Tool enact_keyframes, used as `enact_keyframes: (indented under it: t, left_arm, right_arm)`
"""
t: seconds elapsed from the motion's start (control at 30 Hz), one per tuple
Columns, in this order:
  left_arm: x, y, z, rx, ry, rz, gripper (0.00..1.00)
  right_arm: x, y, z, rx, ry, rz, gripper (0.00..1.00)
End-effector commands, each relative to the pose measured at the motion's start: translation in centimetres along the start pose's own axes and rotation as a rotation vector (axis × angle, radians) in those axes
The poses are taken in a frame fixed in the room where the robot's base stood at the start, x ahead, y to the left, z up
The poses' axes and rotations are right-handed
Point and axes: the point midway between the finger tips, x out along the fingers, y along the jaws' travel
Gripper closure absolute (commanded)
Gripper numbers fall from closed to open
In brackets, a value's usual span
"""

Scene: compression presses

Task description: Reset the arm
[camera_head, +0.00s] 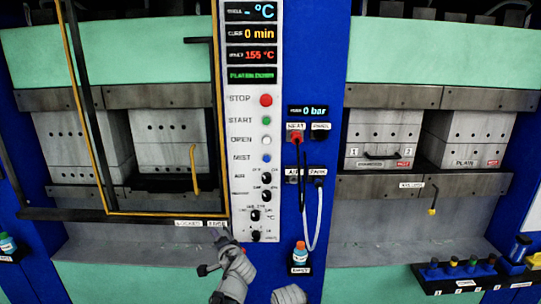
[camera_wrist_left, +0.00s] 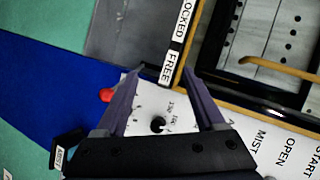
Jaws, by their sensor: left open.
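My left gripper (camera_head: 222,240) is in front of the lower end of the white control panel (camera_head: 254,150). In the left wrist view the gripper (camera_wrist_left: 162,74) has its two dark fingers spread apart, with nothing between them. A panel knob (camera_wrist_left: 158,124) shows behind the fingers. The LOCKED/FREE label strip (camera_wrist_left: 173,52) is just beyond the fingertips, apart from them as far as I can tell. A grey rounded piece (camera_head: 288,295) at the bottom of the head view seems to be part of my right arm; no right fingers show.
Left (camera_head: 168,136) and right (camera_head: 383,130) presses flank the panel. A yellow-edged guard frame (camera_head: 155,213) fronts the left press. A small bottle (camera_head: 300,254) and a hanging hose (camera_head: 317,215) are right of the panel. A black rack (camera_head: 465,272) with several coloured items stands lower right.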

Motion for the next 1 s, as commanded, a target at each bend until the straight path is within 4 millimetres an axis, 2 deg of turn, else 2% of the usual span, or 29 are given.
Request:
enact_keyframes:
  t: [0.03, 0.1, 0.2, 0.3, 0.5, 0.73, 1.0]
  left_arm:
    - [-0.3, 1.4, 3.5, -0.104, -0.09, 0.078, 0.29]
    - [-1.0, 4.1, 7.2, -0.246, -0.215, 0.202, 0.29]
    - [-2.8, 7.7, 10.9, -0.407, -0.362, 0.366, 0.29]
    - [-4.8, 10.4, 12.9, -0.517, -0.468, 0.5, 0.29]
    - [-8.9, 14.2, 14.6, -0.665, -0.617, 0.717, 0.29]
    - [-13.6, 16.9, 15.2, -0.781, -0.743, 0.943, 0.29]
    - [-17.2, 19.2, 11.9, -0.617, -0.718, 0.97, 0.29]
  right_arm:
    - [0.0, 0.0, 0.0, 0.0, 0.0, 0.0, 0.5]
    - [0.0, 0.0, 0.0, 0.0, 0.0, 0.0, 0.5]
    - [0.0, 0.0, 0.0, 0.0, 0.0, 0.0, 0.5]
    - [0.0, 0.0, 0.0, 0.0, 0.0, 0.0, 0.5]
    - [0.0, 0.0, 0.0, 0.0, 0.0, 0.0, 0.5]
    - [0.0, 0.0, 0.0, 0.0, 0.0, 0.0, 0.5]
    - [0.0, 0.0, 0.0, 0.0, 0.0, 0.0, 0.5]
